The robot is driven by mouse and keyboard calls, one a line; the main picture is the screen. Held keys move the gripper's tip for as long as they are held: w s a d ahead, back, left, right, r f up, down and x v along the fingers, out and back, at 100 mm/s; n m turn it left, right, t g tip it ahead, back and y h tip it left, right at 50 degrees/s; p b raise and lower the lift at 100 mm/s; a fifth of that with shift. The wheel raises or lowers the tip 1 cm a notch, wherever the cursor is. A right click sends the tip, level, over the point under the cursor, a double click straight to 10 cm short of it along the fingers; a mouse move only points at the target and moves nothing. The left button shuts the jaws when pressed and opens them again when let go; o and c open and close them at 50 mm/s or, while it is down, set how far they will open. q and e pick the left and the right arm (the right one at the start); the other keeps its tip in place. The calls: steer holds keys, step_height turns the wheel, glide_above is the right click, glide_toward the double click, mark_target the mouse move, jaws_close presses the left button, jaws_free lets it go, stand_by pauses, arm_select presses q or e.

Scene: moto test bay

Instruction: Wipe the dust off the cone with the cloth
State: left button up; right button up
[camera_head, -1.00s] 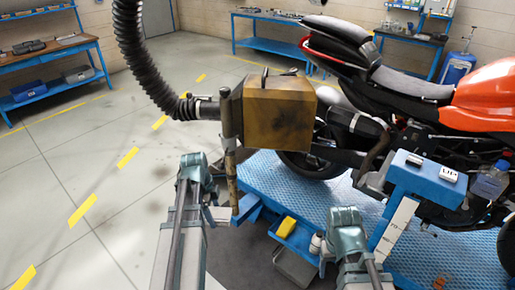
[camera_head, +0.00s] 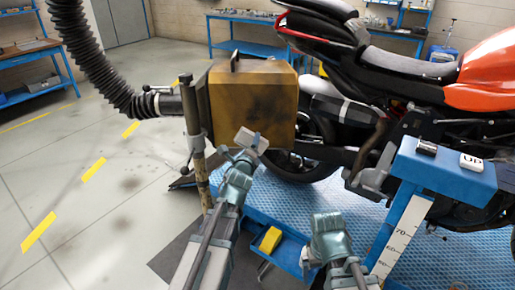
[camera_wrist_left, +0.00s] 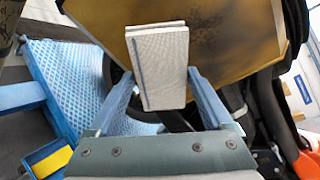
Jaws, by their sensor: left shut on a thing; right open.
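The cone (camera_head: 240,90) is a boxy yellow-brown hood on a stand at the rear of the motorcycle. Dark dusty smudges show on its front face, and also on the cone in the left wrist view (camera_wrist_left: 240,50). My left gripper (camera_head: 246,150) is shut on the cloth (camera_head: 253,138), a pale grey folded pad. In the left wrist view the cloth (camera_wrist_left: 160,65) stands between the two fingers, in front of the cone's face. I cannot tell whether it touches. My right gripper (camera_head: 318,245) is low at the lift's near edge, open and apart from the cone.
A black ribbed hose (camera_head: 95,60) joins the cone's left side, and a rusty post (camera_head: 195,135) stands below it. The motorcycle (camera_head: 400,70) is close on the right, above the blue lift (camera_head: 360,215). A yellow item (camera_head: 270,240) lies in a blue tray. Floor at left is free.

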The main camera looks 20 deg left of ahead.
mark_target(259, 110)
arm_select(q)
steer(key=w, duration=0.6)
steer(key=shift+w+d+r+m+t+h, duration=0.15)
steer(key=shift+w+r+m+t+h, duration=0.15)
steer(key=shift+t, duration=0.1)
steer(key=shift+w+a, duration=0.25)
steer(key=shift+w, duration=0.7)
stand_by(0.8)
steer(key=shift+r, duration=0.1)
steer(key=shift+r+p, duration=1.65)
steer(key=shift+p, duration=0.05)
steer(key=shift+w+r+p, duration=0.15)
steer(key=shift+r+p, duration=1.6)
steer(key=shift+r, duration=0.05)
steer(key=shift+r, duration=0.1)
